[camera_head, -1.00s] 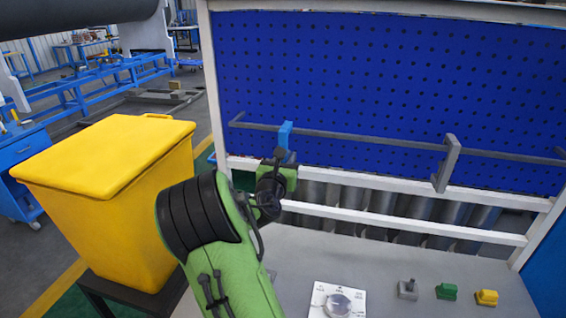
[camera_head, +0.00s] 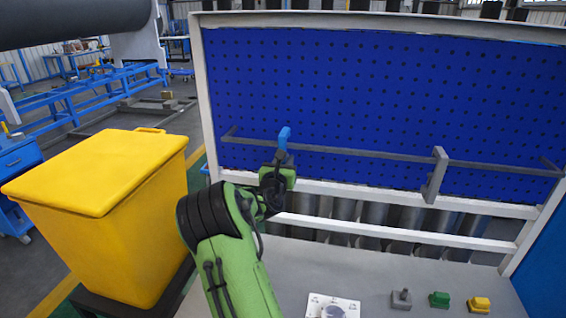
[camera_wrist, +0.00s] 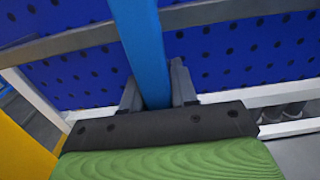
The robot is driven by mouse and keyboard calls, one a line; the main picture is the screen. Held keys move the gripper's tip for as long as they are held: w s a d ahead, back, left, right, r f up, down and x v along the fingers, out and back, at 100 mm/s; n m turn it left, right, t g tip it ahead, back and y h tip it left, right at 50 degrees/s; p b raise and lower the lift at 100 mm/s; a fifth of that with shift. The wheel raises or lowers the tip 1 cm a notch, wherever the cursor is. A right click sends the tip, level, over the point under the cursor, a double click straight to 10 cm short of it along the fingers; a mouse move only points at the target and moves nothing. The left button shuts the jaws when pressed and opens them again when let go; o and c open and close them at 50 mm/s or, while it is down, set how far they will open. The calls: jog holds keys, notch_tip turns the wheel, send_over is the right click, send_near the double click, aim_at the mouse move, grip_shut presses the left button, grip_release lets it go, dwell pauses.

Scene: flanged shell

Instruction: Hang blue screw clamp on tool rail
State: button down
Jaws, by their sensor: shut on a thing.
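The blue screw clamp (camera_head: 283,138) is at the left part of the tool rail in the head view, its top standing above the rail. In the wrist view the blue clamp (camera_wrist: 146,50) runs upward from between the fingers and crosses in front of the rail (camera_wrist: 220,14). My gripper (camera_wrist: 158,88) is shut on the clamp. In the head view my gripper (camera_head: 281,160) is mostly hidden by my green arm. The grey tool rail (camera_head: 370,153) runs along the blue pegboard. I cannot tell whether the clamp touches the rail.
A grey clamp (camera_head: 436,175) hangs on the rail to the right. A yellow bin (camera_head: 110,215) stands at the left. The grey bench holds a white panel with a knob (camera_head: 333,307), and small grey (camera_head: 401,299), green (camera_head: 439,299) and yellow (camera_head: 479,304) pieces. The rail between both clamps is clear.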

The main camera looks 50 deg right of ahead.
jog(key=shift+f, duration=0.3)
jog(key=c, duration=0.8)
grip_release()
jog(key=shift+f, duration=0.1)
jog(key=b+v, duration=0.4)
jog(key=v, duration=1.1)
jog(key=shift+s+a, duration=0.2)
jog(key=shift+a, duration=0.15)
